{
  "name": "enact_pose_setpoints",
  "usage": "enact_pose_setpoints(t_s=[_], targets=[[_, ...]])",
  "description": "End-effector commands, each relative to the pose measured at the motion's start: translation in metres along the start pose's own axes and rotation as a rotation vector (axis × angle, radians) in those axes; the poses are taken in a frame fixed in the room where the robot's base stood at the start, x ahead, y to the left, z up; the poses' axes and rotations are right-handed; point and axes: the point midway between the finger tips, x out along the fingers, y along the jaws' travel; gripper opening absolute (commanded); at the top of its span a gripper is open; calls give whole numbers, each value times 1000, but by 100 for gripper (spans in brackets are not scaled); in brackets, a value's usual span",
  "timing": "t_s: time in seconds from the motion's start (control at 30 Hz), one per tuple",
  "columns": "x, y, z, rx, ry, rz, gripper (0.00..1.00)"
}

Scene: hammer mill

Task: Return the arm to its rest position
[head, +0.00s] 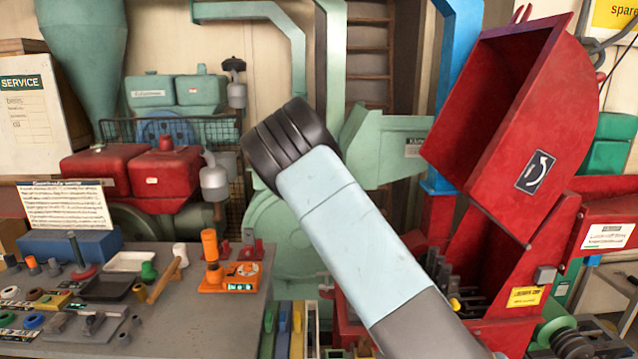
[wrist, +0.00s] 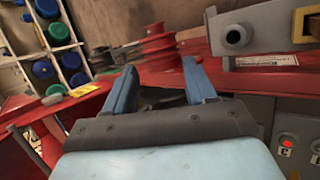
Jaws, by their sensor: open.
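My arm crosses the middle of the head view, a pale blue link with a black ribbed joint at its upper end. My gripper is not visible in the head view. In the wrist view my gripper (wrist: 157,88) shows two blue fingers spread apart, with nothing between them. Beyond the fingers is red machinery with a red spool-like part (wrist: 158,46). I cannot tell how far the fingertips are from it.
A red hopper (head: 500,105) stands tilted at right, close to my arm. A grey bench (head: 190,320) at left carries small tools, trays and an orange device (head: 230,276). A rack of blue and green capped items (wrist: 50,40) is at left in the wrist view.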

Motion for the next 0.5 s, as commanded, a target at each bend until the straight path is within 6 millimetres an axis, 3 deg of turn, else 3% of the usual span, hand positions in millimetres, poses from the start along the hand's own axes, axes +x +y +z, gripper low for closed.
enact_pose_setpoints(t_s=[0.5], targets=[[-59, 31, 43, -26, 7, -355, 56]])
